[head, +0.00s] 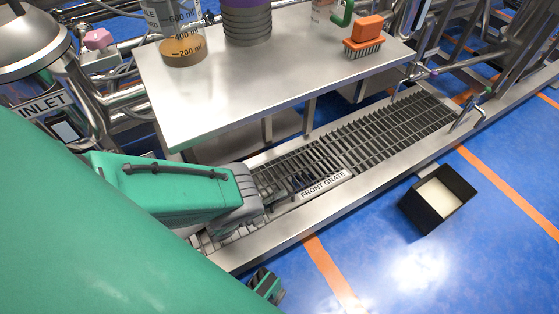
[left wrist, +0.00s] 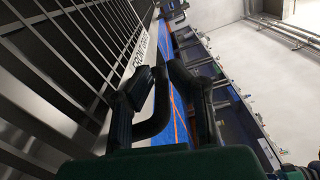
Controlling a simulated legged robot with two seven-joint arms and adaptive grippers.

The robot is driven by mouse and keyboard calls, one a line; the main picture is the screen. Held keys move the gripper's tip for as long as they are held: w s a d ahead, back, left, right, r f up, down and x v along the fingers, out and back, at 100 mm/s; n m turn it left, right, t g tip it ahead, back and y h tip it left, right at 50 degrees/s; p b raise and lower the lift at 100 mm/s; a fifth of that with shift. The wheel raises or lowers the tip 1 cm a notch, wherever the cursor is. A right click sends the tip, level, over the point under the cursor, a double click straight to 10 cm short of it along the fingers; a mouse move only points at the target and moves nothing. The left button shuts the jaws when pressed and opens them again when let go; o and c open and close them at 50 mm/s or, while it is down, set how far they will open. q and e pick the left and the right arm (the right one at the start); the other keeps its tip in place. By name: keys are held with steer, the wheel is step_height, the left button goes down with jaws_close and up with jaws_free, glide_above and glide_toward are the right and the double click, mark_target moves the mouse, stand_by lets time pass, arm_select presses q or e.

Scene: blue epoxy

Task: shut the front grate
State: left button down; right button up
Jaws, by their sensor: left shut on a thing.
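The front grate (head: 390,130) is a long panel of dark bars in a steel channel along the floor. Its white label (head: 325,185) reads FRONT GRATE. In the head view it looks roughly level with the channel; I cannot tell whether it is flush. My left gripper (head: 291,184) reaches over its near part, and my arm hides that end. In the left wrist view the fingers of my left gripper (left wrist: 158,80) are shut on a dark loop-shaped handle (left wrist: 157,122). The grate bars (left wrist: 75,50) run along the left there.
A steel table (head: 240,95) stands behind the grate, with a beaker (head: 183,45), a purple-topped ribbed container (head: 247,25) and an orange brush (head: 365,35). An open black box (head: 437,200) sits on the blue floor, which is otherwise clear at the front right. Pipes crowd the left.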

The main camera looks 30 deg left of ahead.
arm_select(q)
steer(key=shift+s+d+f, duration=0.1)
steer(key=shift+s+d, duration=0.25)
steer(key=shift+d, duration=0.35)
steer(key=c, duration=1.5)
jaws_free()
steer(key=shift+c, duration=0.2)
steer(key=shift+s, duration=0.1)
steer(key=v, duration=0.7)
steer(key=shift+a, duration=0.3)
steer(key=shift+s+a, duration=0.1)
steer(key=shift+a, duration=0.2)
steer(key=shift+a, duration=0.15)
